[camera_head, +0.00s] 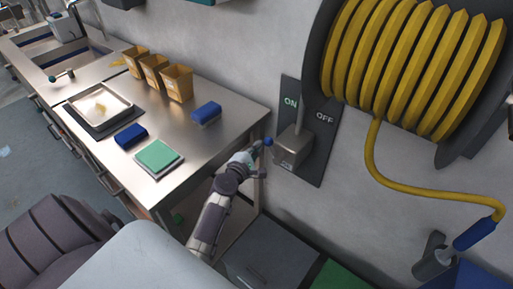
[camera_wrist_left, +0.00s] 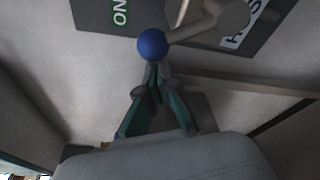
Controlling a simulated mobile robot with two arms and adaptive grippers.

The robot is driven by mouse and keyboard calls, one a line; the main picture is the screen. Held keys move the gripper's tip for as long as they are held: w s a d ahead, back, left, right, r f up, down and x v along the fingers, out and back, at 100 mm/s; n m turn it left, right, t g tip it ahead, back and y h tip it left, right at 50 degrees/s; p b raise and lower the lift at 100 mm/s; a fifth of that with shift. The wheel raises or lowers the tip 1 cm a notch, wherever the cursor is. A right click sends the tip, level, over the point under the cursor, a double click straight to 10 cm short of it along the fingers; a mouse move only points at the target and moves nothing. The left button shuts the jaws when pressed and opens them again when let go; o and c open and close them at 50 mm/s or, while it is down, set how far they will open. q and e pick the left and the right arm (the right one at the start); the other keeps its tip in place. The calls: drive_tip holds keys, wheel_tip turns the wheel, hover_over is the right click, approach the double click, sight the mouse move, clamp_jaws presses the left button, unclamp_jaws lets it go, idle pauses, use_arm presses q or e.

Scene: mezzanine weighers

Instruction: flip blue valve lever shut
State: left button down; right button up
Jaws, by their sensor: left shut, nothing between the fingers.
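The valve lever ends in a round blue knob (camera_head: 268,142), on the left, ON side of a grey metal box (camera_head: 291,150). The box is on a dark wall plate (camera_head: 318,150) marked ON at left and OFF at right. In the left wrist view the blue knob (camera_wrist_left: 151,45) is at upper centre, and its pale rod (camera_wrist_left: 187,36) runs right to the pivot. My left gripper (camera_head: 256,161) is shut and empty. Its fingertips (camera_wrist_left: 152,74) are right at the knob's near side; I cannot tell whether they touch. My right gripper is out of view.
A steel bench (camera_head: 180,118) left of the plate holds blue blocks (camera_head: 206,113), a green-topped pad (camera_head: 158,156), a tray (camera_head: 100,103) and orange bins (camera_head: 176,82). A hose reel with yellow hose (camera_head: 410,70) is at upper right. A grey cabinet (camera_head: 262,252) is below.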

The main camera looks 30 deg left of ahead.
sight(274, 151)
use_arm(q)
drive_tip(key=shift+d+r, duration=0.1)
drive_tip(key=d+m, duration=0.1)
drive_tip(key=r+m+b, duration=0.1)
drive_tip(key=m, duration=0.1)
drive_tip(key=shift+d+t+b, duration=0.3)
drive_tip(key=shift+d, duration=0.05)
drive_tip(key=d+m, duration=0.1)
drive_tip(key=m, duration=0.1)
drive_tip(key=d+m+t+b, duration=0.1)
drive_tip(key=d+m, duration=0.1)
drive_tip(key=d+r+m+b, duration=0.1)
drive_tip(key=m, duration=0.2)
drive_tip(key=shift+s+d+r+t, duration=0.1)
drive_tip(key=shift+s+d+t, duration=0.15)
drive_tip(key=shift+d+t, duration=0.15)
drive_tip(key=shift+s+d+f+m+t+b, duration=0.15)
drive_tip(key=shift+d+m+b, duration=0.15)
drive_tip(key=shift+d+m, duration=0.45)
drive_tip(key=shift+w+d+f+m+t+b, duration=0.15)
drive_tip(key=shift+d+m+b, duration=0.15)
drive_tip(key=shift+m, duration=0.85)
drive_tip(key=shift+s+r, duration=0.1)
drive_tip(key=shift+d, duration=0.1)
